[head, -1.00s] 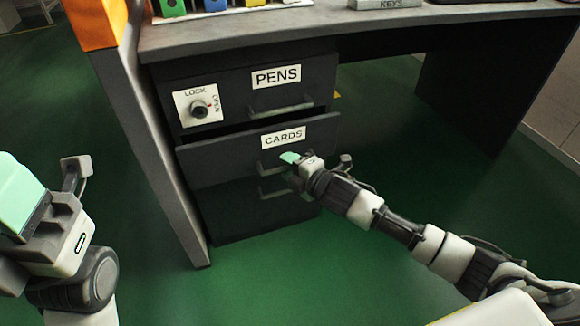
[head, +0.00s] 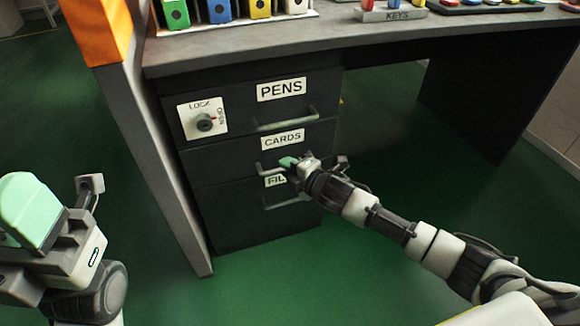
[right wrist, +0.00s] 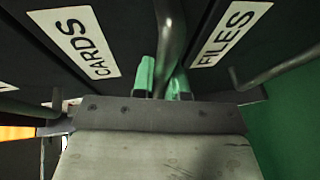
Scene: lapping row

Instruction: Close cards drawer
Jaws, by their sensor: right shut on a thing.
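The cards drawer (head: 215,161) is the middle dark drawer in the desk's pedestal, with a white CARDS label. In the head view its front looks flush with the drawers above and below. My right gripper (head: 287,162) is at its bar handle (head: 268,170). In the right wrist view the green fingertips (right wrist: 163,80) are on either side of the handle (right wrist: 170,35), shut on it. The CARDS label (right wrist: 74,42) shows there too. My left gripper (head: 62,205) is at the left, away from the desk; its finger opening is unclear.
The PENS drawer (head: 245,88) above has a lock dial (head: 204,122). The FILES drawer (head: 225,215) is below, its label partly hidden by my right gripper. Binders (head: 218,10) and a KEYS tray (head: 393,14) stand on the desktop. Green floor lies open in front.

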